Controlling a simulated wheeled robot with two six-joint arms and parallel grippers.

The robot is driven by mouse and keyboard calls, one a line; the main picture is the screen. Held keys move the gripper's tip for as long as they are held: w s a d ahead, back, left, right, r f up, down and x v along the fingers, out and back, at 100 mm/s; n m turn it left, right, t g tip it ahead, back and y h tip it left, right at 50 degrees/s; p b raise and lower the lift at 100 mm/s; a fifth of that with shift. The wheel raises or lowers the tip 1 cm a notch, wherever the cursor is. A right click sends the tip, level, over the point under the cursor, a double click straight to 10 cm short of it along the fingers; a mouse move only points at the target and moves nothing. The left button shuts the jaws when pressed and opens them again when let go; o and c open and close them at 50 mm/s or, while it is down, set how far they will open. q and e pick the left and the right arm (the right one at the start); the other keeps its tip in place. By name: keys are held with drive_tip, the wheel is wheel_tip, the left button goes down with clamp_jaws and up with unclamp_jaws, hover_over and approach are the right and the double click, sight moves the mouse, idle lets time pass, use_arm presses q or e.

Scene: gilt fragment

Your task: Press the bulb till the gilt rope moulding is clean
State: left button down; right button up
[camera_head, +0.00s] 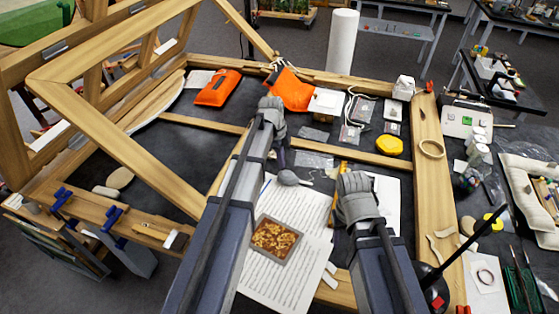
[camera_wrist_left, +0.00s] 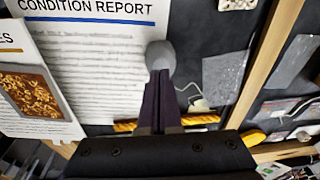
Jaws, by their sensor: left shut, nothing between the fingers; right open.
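The grey rubber bulb (camera_head: 288,178) lies by the top edge of the printed sheets, and its rounded end shows in the left wrist view (camera_wrist_left: 160,54). My left gripper (camera_head: 281,160) points down right at the bulb. Its dark fingers (camera_wrist_left: 160,82) are shut with nothing between them and overlap the bulb in both views; whether they touch it I cannot tell. The gilt rope moulding (camera_head: 334,195) is a thin yellow strip right of the bulb, and it runs partly behind my fingers in the left wrist view (camera_wrist_left: 201,119). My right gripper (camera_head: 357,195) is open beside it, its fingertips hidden.
Clear plastic bags (camera_head: 314,159), a yellow puck (camera_head: 389,145), orange pouches (camera_head: 218,88) and a white roll (camera_head: 342,42) lie or stand farther back. Wooden frame bars (camera_head: 432,180) border the dark tabletop.

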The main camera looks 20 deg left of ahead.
sight(279, 174)
use_arm(q)
wheel_tip(279, 174, up, 9)
drive_tip(key=p, duration=0.7)
drive_tip(key=shift+a+p, duration=0.4)
use_arm(e)
wheel_tip(279, 174, up, 9)
drive_tip(key=shift+d, duration=0.25)
use_arm(q)
drive_tip(key=shift+s+f, duration=0.1)
use_arm(e)
drive_tip(key=shift+f, duration=0.15)
use_arm(q)
drive_tip(key=s+d+f+n+y+b, duration=0.1)
drive_tip(key=s+d+f+n+b, duration=0.1)
drive_tip(key=s+d+n, duration=0.2)
drive_tip(key=s+d+f+n+y+b, duration=0.1)
drive_tip(key=s+d+n, duration=0.4)
drive_tip(key=s, duration=0.6)
drive_tip(key=s+d+f+n+b, duration=0.2)
drive_tip(key=s+d+n, duration=0.2)
drive_tip(key=s, duration=0.4)
drive_tip(key=shift+s+d+f+n+g+y+b, duration=0.1)
drive_tip(key=shift+d+f+n+g+y+b, duration=0.1)
drive_tip(key=shift+f+n+g+y+b, duration=0.15)
drive_tip(key=shift+s+d+f+n, duration=0.1)
drive_tip(key=shift+s+n, duration=0.35)
use_arm(e)
wheel_tip(279, 174, down, 6)
drive_tip(key=shift+r, duration=0.1)
